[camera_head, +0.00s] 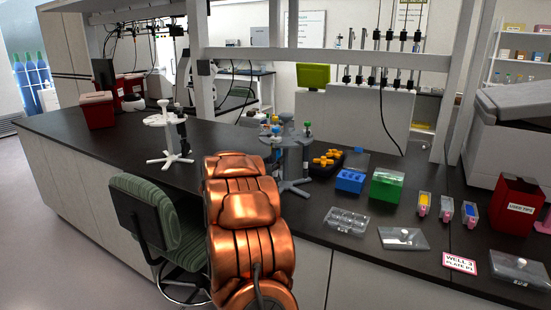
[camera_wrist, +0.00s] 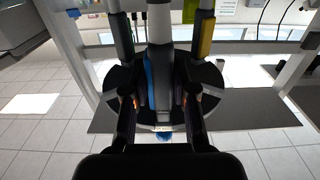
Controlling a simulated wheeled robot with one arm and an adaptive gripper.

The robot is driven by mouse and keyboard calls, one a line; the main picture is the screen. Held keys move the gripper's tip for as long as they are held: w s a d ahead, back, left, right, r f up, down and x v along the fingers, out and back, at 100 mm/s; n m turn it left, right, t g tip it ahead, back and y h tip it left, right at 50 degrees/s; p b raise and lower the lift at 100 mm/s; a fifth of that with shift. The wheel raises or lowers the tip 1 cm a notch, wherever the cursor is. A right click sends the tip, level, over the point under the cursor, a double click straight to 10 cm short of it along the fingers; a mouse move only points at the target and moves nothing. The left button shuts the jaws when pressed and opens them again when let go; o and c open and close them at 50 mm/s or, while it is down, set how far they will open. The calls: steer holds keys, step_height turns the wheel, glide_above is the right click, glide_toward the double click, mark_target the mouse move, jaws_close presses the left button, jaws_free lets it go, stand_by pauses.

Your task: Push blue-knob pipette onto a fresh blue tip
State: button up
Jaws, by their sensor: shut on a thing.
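In the wrist view my gripper (camera_wrist: 162,100) has its two dark fingers on either side of a dark pipette with a blue side strip (camera_wrist: 151,82), and it is shut on it. A blue knob (camera_wrist: 163,135) shows just below, between the fingers. The pipette appears to be still at the pipette stand, whose grey post (camera_wrist: 159,22) rises behind it. In the head view the grey pipette stand (camera_head: 293,168) is on the bench; my copper arm hides my gripper. A blue rack (camera_head: 350,181) stands to its right; whether it holds blue tips is too small to tell.
A yellow-topped rack (camera_head: 327,158) and a green box (camera_head: 387,187) stand near the blue rack. Clear lids (camera_head: 403,238) lie toward the bench's front. A red used-tips bin (camera_head: 517,206) is at the right. A white stand (camera_head: 168,135) and a green chair (camera_head: 160,225) are at the left.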

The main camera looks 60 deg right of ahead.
steer(key=shift+r+p, duration=0.35)
steer(key=shift+p, duration=0.15)
steer(key=shift+a, duration=0.1)
steer(key=a+p, duration=0.1)
steer(key=a, duration=0.8)
steer(key=shift+s, duration=0.2)
stand_by(0.4)
